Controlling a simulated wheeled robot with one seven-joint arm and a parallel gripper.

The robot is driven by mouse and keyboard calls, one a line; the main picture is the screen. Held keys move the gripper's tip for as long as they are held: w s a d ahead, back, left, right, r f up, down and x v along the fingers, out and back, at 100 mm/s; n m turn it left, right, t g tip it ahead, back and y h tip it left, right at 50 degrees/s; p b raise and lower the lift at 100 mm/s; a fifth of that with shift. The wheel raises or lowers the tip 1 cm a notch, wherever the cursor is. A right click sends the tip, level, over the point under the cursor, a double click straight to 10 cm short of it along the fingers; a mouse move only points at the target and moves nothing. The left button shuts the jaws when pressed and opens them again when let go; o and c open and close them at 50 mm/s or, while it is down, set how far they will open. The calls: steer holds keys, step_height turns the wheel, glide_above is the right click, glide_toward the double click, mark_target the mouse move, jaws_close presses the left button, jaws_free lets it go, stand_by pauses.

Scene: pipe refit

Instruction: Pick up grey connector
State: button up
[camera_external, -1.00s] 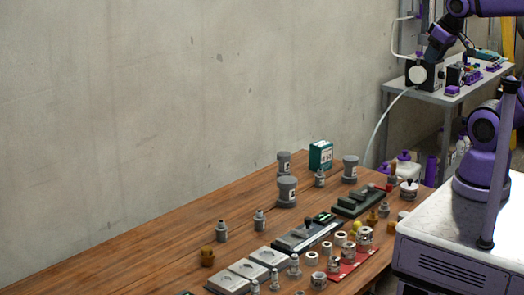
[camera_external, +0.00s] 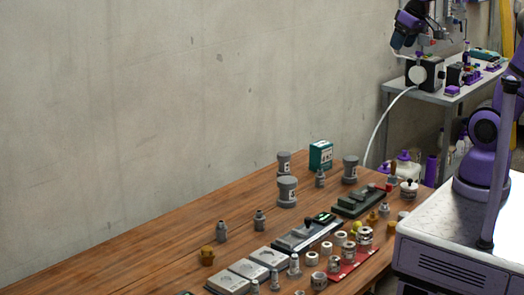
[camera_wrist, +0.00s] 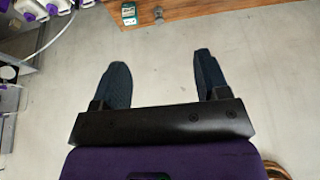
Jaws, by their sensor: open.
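Several small grey connectors stand upright on the wooden table in the external view: one at the left (camera_external: 221,231), one beside it (camera_external: 259,221) and one near the green box (camera_external: 320,178). I cannot tell which one the task means. My gripper (camera_wrist: 160,68) is open and empty in the wrist view, its two dark fingers wide apart above bare floor. A small grey fitting (camera_wrist: 158,14) shows on the table's edge, far beyond the fingers. In the external view my arm's end is high at the upper right, away from the table.
The wooden table (camera_external: 130,255) also holds larger grey fittings (camera_external: 287,192), a green box (camera_external: 321,155), brass fittings (camera_external: 207,256), grey plates (camera_external: 228,282) and a red mat (camera_external: 347,268) with white rings. A grey shelf (camera_external: 440,97) with equipment stands behind. The table's left part is clear.

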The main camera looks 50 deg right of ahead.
steer(key=w+a+f+g, duration=0.1)
steer(key=w+a, duration=0.4)
steer(key=w, duration=0.3)
steer(key=w+a+f+g, duration=0.1)
steer(key=w+a+f, duration=0.1)
steer(key=w+a, duration=0.45)
steer(key=g, duration=0.2)
glide_above(221, 221)
steer(key=f, duration=3.9)
steer(key=shift+s+d, duration=0.2)
steer(key=shift+s, duration=0.05)
steer(key=f, duration=1.1)
steer(key=shift+w+a, duration=0.15)
steer(key=shift+a, duration=0.1)
steer(key=shift+r, duration=0.1)
steer(key=c, duration=1)
